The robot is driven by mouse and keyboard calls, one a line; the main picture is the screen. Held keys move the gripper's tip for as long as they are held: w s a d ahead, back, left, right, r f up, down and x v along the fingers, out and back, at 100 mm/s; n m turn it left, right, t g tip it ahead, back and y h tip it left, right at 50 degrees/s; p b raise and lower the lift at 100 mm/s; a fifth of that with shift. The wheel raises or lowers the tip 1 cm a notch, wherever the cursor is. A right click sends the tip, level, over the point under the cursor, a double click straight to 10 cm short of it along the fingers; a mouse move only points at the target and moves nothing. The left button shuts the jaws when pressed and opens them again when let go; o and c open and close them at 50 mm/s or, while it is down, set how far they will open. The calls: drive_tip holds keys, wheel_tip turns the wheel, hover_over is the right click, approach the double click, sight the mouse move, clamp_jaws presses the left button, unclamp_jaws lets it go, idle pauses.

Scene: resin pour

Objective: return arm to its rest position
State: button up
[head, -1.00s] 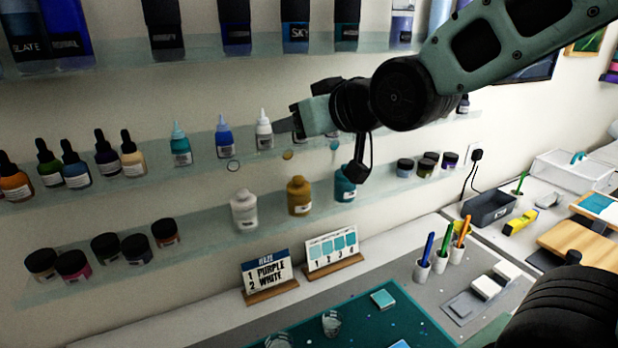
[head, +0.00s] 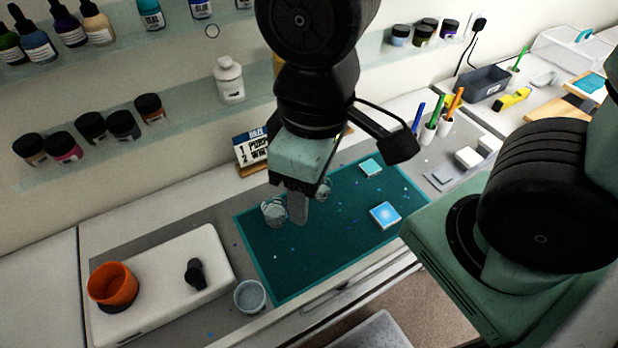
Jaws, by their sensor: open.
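My gripper (head: 298,208) hangs from my arm in the middle of the head view, pointing down over the teal mat (head: 290,270). Its fingers are open, seen nearly edge-on, and nothing shows held in them. Behind and left of the fingers stands a clear cup (head: 273,210) on the mat. A second clear cup (head: 323,190) shows just right of the gripper, partly hidden by it. My arm covers part of the shelves and the label cards behind.
Wall shelves hold a white bottle (head: 229,82) and several dark-lidded jars (head: 65,147). On the bench are an orange cup (head: 112,285) on a white device (head: 170,270), a small clear cup (head: 250,296), two small blue tiles (head: 385,215) and pens (head: 430,125). The mat's front is clear.

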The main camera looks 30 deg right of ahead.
wheel_tip(320, 180, down, 7)
drive_tip(key=b, duration=0.7)
drive_tip(key=shift+f, duration=0.15)
idle(0.4)
